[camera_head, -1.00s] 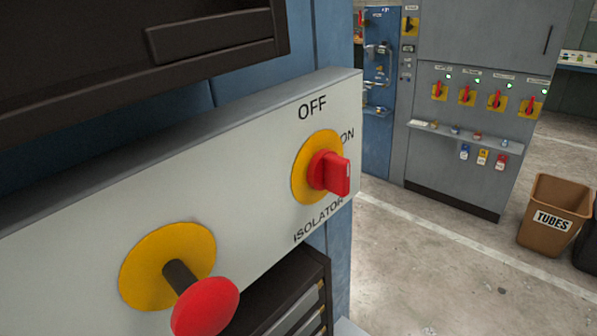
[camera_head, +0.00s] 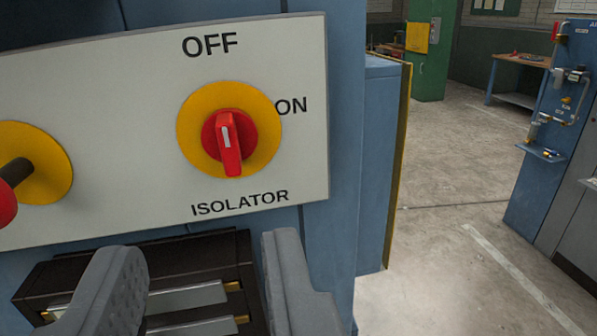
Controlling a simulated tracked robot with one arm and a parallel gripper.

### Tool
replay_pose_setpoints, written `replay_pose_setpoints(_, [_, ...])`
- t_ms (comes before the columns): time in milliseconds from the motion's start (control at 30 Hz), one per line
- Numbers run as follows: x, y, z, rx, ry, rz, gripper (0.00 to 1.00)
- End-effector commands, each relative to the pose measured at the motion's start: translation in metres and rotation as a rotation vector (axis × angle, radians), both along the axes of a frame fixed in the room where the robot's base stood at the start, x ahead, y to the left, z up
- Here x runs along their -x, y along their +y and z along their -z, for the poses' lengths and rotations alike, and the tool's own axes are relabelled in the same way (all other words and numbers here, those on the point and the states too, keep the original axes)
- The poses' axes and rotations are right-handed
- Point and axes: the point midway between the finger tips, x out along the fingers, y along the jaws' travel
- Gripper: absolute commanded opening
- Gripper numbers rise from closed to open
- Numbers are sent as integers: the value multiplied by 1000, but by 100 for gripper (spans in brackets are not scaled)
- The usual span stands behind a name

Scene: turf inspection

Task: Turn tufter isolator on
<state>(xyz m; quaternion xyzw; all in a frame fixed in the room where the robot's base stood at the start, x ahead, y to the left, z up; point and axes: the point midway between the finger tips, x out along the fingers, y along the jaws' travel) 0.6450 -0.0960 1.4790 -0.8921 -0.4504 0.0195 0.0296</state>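The isolator switch (camera_head: 229,140) is a red rotary knob on a round yellow plate. It sits on a pale panel (camera_head: 120,75), with "OFF" printed above, "ON" to the right and "ISOLATOR" below. The knob's handle stands nearly upright, and its white mark is at the top, towards "OFF". My gripper (camera_head: 203,250) shows at the bottom of the view as two grey padded fingers set wide apart, with nothing held between them. The fingertips appear below the panel's lettering, apart from the knob in the picture. Their distance from the panel is hard to tell.
A red mushroom button (camera_head: 5,203) on a yellow plate is at the left edge. Open concrete floor (camera_head: 460,220) is at right, with a blue equipment board (camera_head: 545,185) beyond.

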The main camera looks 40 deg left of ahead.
Motion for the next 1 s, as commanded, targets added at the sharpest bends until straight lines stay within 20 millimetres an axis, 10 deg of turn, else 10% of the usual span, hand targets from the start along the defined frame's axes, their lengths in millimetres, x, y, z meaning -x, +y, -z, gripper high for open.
replay_pose_setpoints(367, [-4, -8, 12, 35, -61, -10, 33])
replay_pose_setpoints(1000, [-65, 76, 12, 36, -57, -12, 33])
